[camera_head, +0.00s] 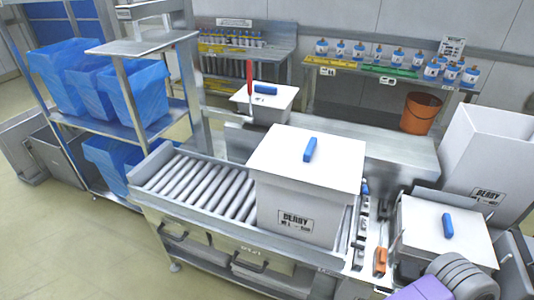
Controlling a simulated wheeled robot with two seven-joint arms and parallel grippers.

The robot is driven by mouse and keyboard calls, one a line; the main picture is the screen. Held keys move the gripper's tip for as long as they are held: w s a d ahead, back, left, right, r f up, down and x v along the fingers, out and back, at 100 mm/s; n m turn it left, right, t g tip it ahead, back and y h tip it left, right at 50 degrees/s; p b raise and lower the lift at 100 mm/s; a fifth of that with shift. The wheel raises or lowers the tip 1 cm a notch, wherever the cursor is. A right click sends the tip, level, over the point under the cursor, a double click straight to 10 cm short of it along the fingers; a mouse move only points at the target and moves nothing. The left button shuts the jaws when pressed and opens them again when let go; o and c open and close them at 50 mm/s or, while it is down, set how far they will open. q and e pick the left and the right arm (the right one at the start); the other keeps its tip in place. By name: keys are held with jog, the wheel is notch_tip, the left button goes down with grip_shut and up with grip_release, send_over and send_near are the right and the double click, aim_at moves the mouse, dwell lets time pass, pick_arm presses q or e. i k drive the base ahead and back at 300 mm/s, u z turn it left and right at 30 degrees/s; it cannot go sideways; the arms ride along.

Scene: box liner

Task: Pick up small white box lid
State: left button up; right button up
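A small white lid (265,96) with a blue handle lies on a small white box behind the roller conveyor. A larger white lid (307,157) with a blue handle covers the big white box (300,212) labelled DERBY on the conveyor. A third white lid (446,231) with a blue handle sits on a box or bin at the right. Neither gripper can be made out. Grey and purple parts at the lower right edge look like part of my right arm.
The roller conveyor (205,186) is bare left of the big box. A tall white box (487,160) stands at right. Blue-lined bins (136,98) fill the left rack. An orange bucket (420,113) and a shelf of bottles stand at the back. Open floor lies at lower left.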

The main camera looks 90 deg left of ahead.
aim_at(322, 165)
jog(key=u, duration=2.15)
